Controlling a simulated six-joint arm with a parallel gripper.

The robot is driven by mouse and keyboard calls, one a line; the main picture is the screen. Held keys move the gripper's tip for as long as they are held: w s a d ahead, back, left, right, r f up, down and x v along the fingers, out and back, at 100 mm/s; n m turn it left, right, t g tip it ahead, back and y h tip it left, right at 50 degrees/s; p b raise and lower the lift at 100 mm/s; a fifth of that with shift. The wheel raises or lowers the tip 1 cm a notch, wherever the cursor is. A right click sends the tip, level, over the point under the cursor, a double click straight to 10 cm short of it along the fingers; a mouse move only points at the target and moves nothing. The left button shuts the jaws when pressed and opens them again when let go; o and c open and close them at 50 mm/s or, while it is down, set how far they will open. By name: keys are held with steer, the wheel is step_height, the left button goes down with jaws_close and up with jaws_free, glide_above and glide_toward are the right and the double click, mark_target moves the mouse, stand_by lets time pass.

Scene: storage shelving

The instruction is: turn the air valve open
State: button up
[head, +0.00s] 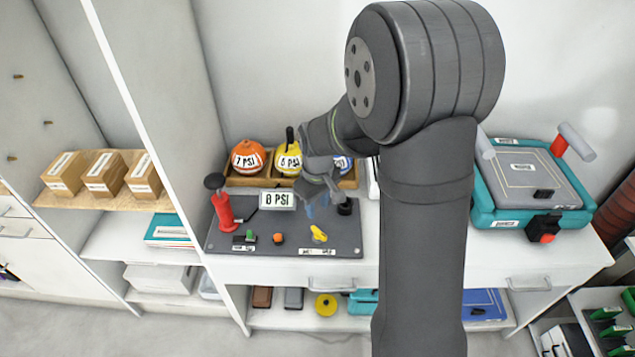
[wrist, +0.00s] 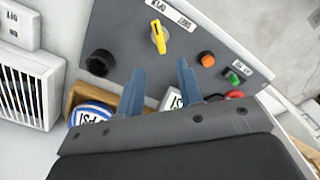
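The air valve, a yellow lever (head: 319,233), sits on a dark grey panel (head: 345,247), tilted in the head view from upper left to lower right. It also shows in the wrist view (wrist: 159,38), beside a white label strip (wrist: 172,12) too small to read surely. My gripper (head: 319,205) hangs above the panel, behind the valve. In the wrist view its two blue fingers (wrist: 160,66) are apart with nothing between them, pointing toward the lever but not touching it. A white display (head: 277,200) on the panel reads 8 PSI.
The panel also carries a red hand pump (head: 223,211), an orange button (head: 278,238), a green switch (head: 250,236) and a black knob (head: 345,207). Behind it a wooden tray (head: 275,183) holds an orange ball (head: 248,157), a yellow ball (head: 288,159) and a blue ball (head: 341,163).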

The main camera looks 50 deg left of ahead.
step_height(320, 180, up, 8)
glide_above(318, 230)
steer(key=shift+f, duration=0.1)
stand_by(0.6)
step_height(318, 230, down, 17)
steer(key=shift+f, duration=0.15)
stand_by(0.5)
